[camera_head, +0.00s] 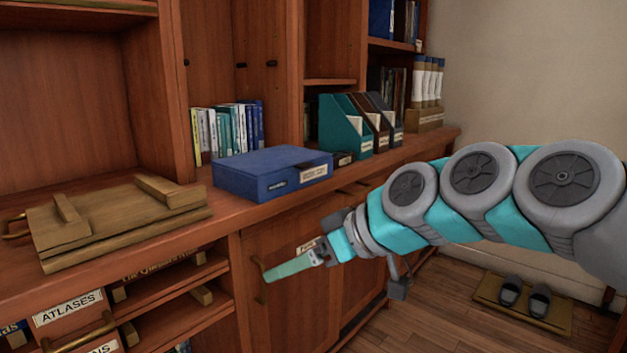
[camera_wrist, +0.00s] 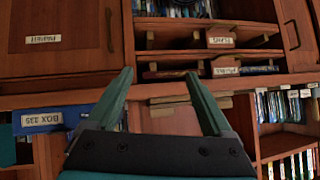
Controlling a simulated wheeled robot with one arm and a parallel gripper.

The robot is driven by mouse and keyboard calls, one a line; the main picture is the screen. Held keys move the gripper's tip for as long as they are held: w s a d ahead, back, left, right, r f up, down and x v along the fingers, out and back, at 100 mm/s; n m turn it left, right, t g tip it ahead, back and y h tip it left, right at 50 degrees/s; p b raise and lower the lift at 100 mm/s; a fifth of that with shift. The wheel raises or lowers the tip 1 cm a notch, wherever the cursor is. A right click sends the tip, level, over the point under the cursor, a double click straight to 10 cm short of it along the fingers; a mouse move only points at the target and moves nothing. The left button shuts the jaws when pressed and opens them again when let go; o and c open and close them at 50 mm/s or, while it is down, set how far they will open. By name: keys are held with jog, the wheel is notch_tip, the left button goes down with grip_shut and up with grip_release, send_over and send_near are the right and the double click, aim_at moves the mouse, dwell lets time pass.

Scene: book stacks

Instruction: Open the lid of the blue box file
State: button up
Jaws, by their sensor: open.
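The blue box file (camera_head: 270,174) lies flat on the wooden counter, with its lid down and a pale label on its right-hand front face. Its labelled end also shows at the left of the wrist view (camera_wrist: 28,120), which looks upside down. My gripper (camera_head: 270,276) is in front of the cabinet door, below the counter edge and lower than the box, apart from it. In the wrist view its two green fingers (camera_wrist: 158,74) are spread with nothing between them. The far side of the box is hidden.
A wooden board with raised bars (camera_head: 110,225) lies on the counter left of the box. Books (camera_head: 228,129) stand behind it, and a teal magazine file (camera_head: 340,127) stands to its right. A door handle (camera_head: 260,280) is close to my gripper. Slippers (camera_head: 525,296) lie on a floor mat.

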jog(key=w+r+n+t+y+b, duration=0.1)
jog(key=w+r+t+y+b, duration=0.2)
jog(key=w+r, duration=0.6)
jog(key=m+t+y, duration=0.1)
jog(key=t+y, duration=0.1)
jog(key=t, duration=0.2)
send_near(311, 166)
jog(key=x, duration=0.2)
jog(key=shift+x, duration=3.8)
jog(key=shift+s+a+r, duration=0.1)
jog(key=shift+s+a, duration=0.05)
jog(key=shift+s, duration=0.05)
grip_shut()
